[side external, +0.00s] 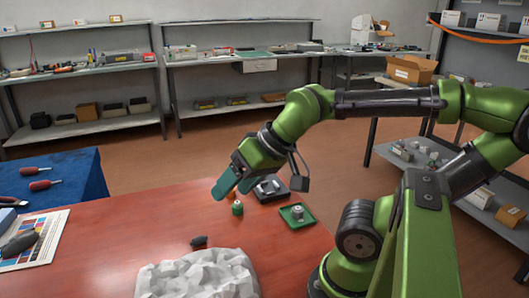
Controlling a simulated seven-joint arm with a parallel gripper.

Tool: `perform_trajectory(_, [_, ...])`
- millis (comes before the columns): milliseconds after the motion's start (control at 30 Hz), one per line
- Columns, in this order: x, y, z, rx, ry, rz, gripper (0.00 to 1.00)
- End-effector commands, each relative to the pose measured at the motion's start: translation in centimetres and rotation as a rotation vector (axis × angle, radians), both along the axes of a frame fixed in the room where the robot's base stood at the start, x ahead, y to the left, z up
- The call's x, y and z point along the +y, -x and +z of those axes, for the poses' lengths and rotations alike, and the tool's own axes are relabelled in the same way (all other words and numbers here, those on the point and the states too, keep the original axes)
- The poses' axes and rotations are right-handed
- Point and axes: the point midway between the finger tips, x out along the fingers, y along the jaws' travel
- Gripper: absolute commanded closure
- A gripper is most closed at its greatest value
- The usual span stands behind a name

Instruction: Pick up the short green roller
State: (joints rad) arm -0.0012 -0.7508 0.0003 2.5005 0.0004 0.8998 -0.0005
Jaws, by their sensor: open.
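The short green roller (237,208) appears to be the small green cylinder with a lighter top, standing upright on the red-brown table (130,226). My gripper (226,188) is open, with teal fingers pointing down and to the left. In this view its fingertips are just above and to the left of the green cylinder. I cannot tell the exact gap in depth, but the cylinder stands on the table and is not held.
A green square tray (308,223) holding a small grey-white piece lies right of the roller. A dark tray (281,196) is behind my gripper. A small black object (199,240) and a crumpled whitish mass (197,275) lie in front. The table's left middle is clear.

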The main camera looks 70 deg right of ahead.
Motion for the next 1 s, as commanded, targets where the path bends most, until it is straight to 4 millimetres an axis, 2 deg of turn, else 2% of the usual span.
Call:
perform_trajectory(133, [0.4, -0.5, -1.2, 0.058, -0.019, 0.025, 0.33])
perform_trajectory(267, [-1.9, -2.6, -3.4, 0.17, -0.011, -0.008, 0.33])
perform_trajectory(367, [-5.4, -4.6, -5.7, 0.261, 0.038, -0.097, 0.33])
perform_trajectory(500, [-11.1, -6.8, -8.2, 0.341, 0.153, -0.256, 0.33])
perform_trajectory(600, [-15.2, -7.8, -8.7, 0.352, 0.233, -0.372, 0.33])
perform_trajectory(667, [-17.0, -8.1, -8.3, 0.336, 0.256, -0.433, 0.33])
perform_trajectory(767, [-17.4, -8.3, -8.3, 0.32, 0.253, -0.464, 0.33])
perform_trajectory(1000, [-18.3, -9.2, -12.0, 0.325, 0.248, -0.474, 0.33])
